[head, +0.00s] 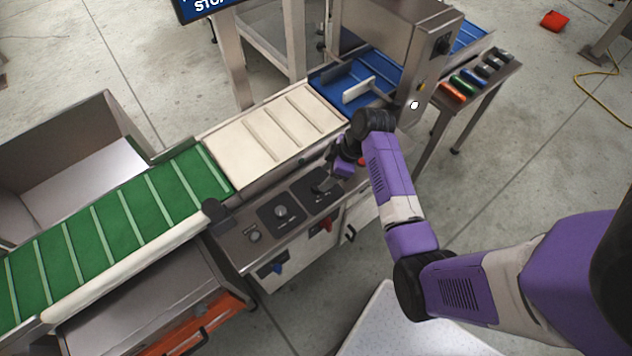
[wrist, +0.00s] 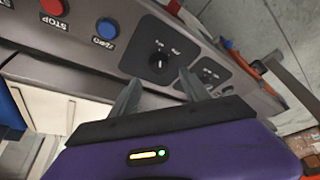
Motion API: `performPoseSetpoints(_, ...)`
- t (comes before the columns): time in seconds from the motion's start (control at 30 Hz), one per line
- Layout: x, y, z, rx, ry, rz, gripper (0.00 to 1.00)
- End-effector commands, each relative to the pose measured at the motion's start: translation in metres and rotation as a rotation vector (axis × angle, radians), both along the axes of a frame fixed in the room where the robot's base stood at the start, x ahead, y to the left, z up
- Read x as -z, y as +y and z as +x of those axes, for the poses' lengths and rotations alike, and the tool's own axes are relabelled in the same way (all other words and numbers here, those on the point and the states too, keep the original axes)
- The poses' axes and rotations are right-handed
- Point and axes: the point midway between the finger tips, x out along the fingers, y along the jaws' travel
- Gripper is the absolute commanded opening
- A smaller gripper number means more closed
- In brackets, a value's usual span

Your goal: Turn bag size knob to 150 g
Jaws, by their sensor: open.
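A control panel (head: 240,248) beside the belts carries two dark dial plates. The nearer-to-gripper dial knob (wrist: 160,63) is small, round and black with a pale pointer mark; its plate also shows in the head view (head: 310,197). The second dial plate (wrist: 212,73) is partly behind a finger; its knob shows in the head view (head: 281,211). The lettering is too small to tell which is bag size or the setting. My gripper (wrist: 158,80) is open and empty, its fingers apart on either side of the first knob in the picture; contact cannot be told.
A red STOP button (wrist: 53,7) and a blue ZERO button (wrist: 106,29) sit on the same panel. Green (head: 110,225) and cream (head: 270,135) belts run behind it. Red and blue handles hang along the panel's front. A small table (head: 478,90) holds coloured items.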

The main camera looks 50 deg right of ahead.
Motion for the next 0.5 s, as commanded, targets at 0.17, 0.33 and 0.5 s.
performPoseSetpoints(0.17,0.026,0.006,0.01,0.0,0.002,0.003,0.55)
performPoseSetpoints(0.33,0.046,0.01,0.017,0.001,0.0,0.0,0.55)
performPoseSetpoints(0.5,0.057,0.012,0.02,0.002,0.001,0.0,0.55)
